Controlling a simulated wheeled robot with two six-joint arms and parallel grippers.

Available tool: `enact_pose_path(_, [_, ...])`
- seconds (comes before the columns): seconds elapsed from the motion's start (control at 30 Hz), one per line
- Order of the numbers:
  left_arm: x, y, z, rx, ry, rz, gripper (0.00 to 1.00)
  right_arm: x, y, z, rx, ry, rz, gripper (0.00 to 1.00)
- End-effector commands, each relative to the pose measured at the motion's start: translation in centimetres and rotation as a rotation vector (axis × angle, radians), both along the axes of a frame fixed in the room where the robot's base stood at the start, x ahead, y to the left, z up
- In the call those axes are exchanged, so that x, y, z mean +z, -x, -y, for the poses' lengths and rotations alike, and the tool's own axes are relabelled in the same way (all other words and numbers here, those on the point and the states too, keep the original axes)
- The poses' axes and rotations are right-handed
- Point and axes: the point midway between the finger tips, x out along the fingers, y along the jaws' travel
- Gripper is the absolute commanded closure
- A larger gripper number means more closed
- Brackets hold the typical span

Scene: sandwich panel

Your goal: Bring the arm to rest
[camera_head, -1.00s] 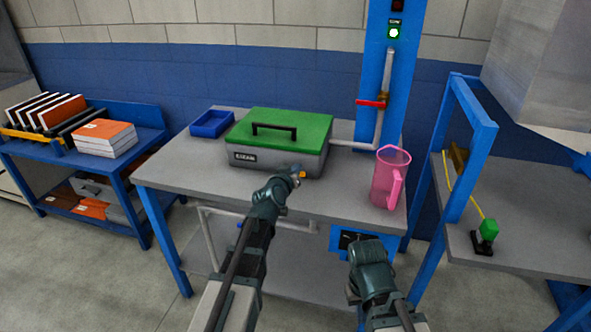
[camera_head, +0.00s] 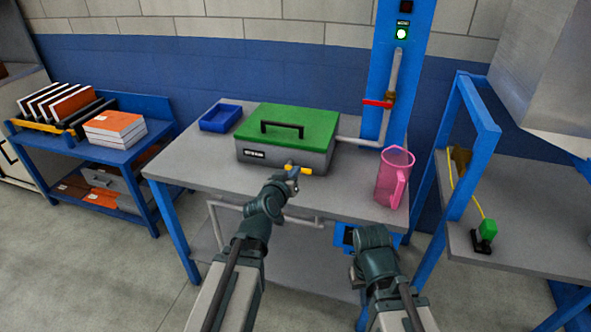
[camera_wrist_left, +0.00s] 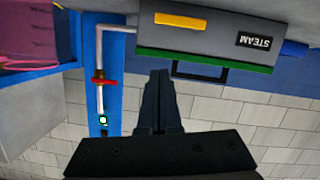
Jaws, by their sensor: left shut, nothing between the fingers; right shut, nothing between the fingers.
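My left gripper (camera_head: 293,178) is shut and empty. It sits just in front of the grey steam box (camera_head: 318,162), apart from it as far as I can tell, over the front part of the grey table (camera_head: 180,165). In the left wrist view its two fingers (camera_wrist_left: 160,98) lie together with nothing between them, and that picture is upside down. My right arm (camera_head: 376,245) is folded low in front of the table's right side. Its fingers are hidden from the head view.
The box has a closed green lid (camera_head: 290,123) with a black handle and a yellow latch (camera_head: 300,169). A blue tray (camera_head: 221,118) stands left, a pink jug (camera_head: 393,180) right. A red-handled valve (camera_head: 377,103) is on the blue post. Shelves stand both sides.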

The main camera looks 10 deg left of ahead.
Motion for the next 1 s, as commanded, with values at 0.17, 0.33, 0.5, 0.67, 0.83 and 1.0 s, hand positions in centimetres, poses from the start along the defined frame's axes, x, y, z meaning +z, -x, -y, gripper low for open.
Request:
enact_pose_path(0.17, [0.0,0.0,0.0,0.000,0.000,0.000,1.00,0.0,0.0,0.0,0.000,0.000,0.000,1.00])
enact_pose_path(0.33, [-0.4,0.5,2.4,-0.064,-0.013,-0.068,1.00,1.1,0.0,0.0,0.000,0.000,0.000,1.00])
enact_pose_path(0.5, [-3.1,4.5,9.8,-0.269,-0.091,-0.366,1.00,4.4,0.0,0.0,0.000,0.000,0.000,1.00])
enact_pose_path(0.67, [-5.9,11.8,14.0,-0.401,-0.226,-0.740,1.00,7.5,0.0,0.0,-0.001,0.000,0.000,1.00])
enact_pose_path(0.83, [-6.4,18.9,14.2,-0.408,-0.377,-1.068,1.00,9.9,0.0,0.0,-0.001,0.000,0.000,1.00])
enact_pose_path(1.0, [-5.7,23.1,13.2,-0.360,-0.479,-1.259,1.00,11.1,0.0,0.0,-0.001,0.000,0.000,1.00])
